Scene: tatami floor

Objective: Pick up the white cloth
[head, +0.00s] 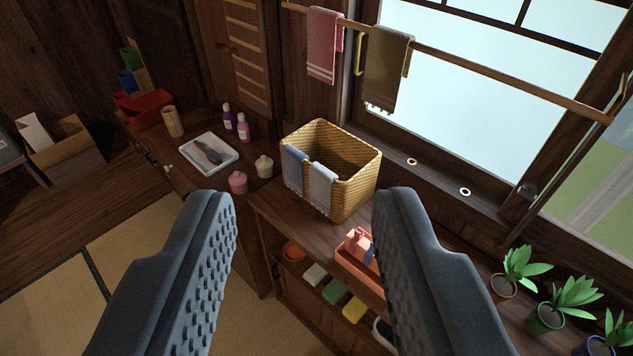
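A white or pale grey cloth (322,186) hangs over the front rim of a woven basket (350,192). A blue cloth (294,168) hangs beside it on the left, over the same rim. The basket stands on a dark wooden counter below the window. My gripper (304,215) is open, with its two dark studded fingers wide apart in the foreground. Nothing is between the fingers close up; the white cloth shows in the gap, farther off and apart from them. The inside of the basket is in shadow.
A pink towel (323,45) and an olive towel (386,68) hang on a rail above. An orange tray (352,262) with bottles is right of the basket, partly hidden by my finger. Potted plants (548,316) stand at right. Jars (238,182) and a white tray (210,153) are left.

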